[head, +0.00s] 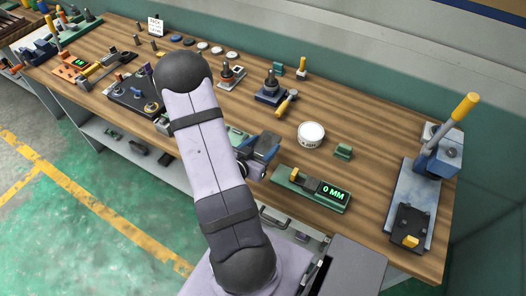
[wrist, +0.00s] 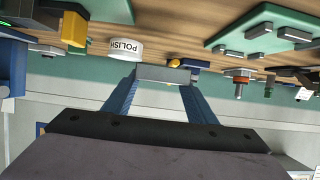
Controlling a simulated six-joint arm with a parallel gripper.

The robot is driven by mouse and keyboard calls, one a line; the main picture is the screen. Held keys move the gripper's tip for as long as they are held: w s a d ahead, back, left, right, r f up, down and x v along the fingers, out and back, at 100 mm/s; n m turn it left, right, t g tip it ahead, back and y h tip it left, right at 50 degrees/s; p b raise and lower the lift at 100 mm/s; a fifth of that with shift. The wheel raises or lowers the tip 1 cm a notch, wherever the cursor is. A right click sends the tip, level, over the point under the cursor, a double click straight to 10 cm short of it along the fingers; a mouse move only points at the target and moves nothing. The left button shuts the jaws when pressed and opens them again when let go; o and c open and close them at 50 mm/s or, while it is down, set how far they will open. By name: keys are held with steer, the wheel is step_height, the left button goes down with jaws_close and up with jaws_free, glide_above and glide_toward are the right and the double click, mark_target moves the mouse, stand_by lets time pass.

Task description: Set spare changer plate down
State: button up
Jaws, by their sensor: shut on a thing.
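My gripper (head: 263,147) is over the middle of the bench, partly hidden behind my arm in the head view. In the wrist view its two blue fingers (wrist: 164,88) are shut on a small grey block-like plate (wrist: 163,74), which I take to be the spare changer plate. It sits between the fingertips. In the head view I cannot make the plate out clearly. The wrist view is upside down, with the wooden bench top along its upper edge. I cannot tell whether the plate touches the bench.
A green board with grey blocks (wrist: 265,32) is close by. A lever press (head: 430,170) stands at the right end. Bare wood (head: 375,165) lies between tin and press.

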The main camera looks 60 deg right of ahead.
steer(key=shift+r+p, duration=1.1)
steer(key=shift+r, duration=0.3)
steer(key=shift+w+f, duration=0.15)
steer(key=shift+w, duration=0.05)
steer(key=w+a+r+b, duration=0.1)
steer(key=w+b, duration=0.6)
steer(key=w, duration=0.7)
steer(key=shift+r, duration=0.4)
steer(key=shift+w, duration=0.1)
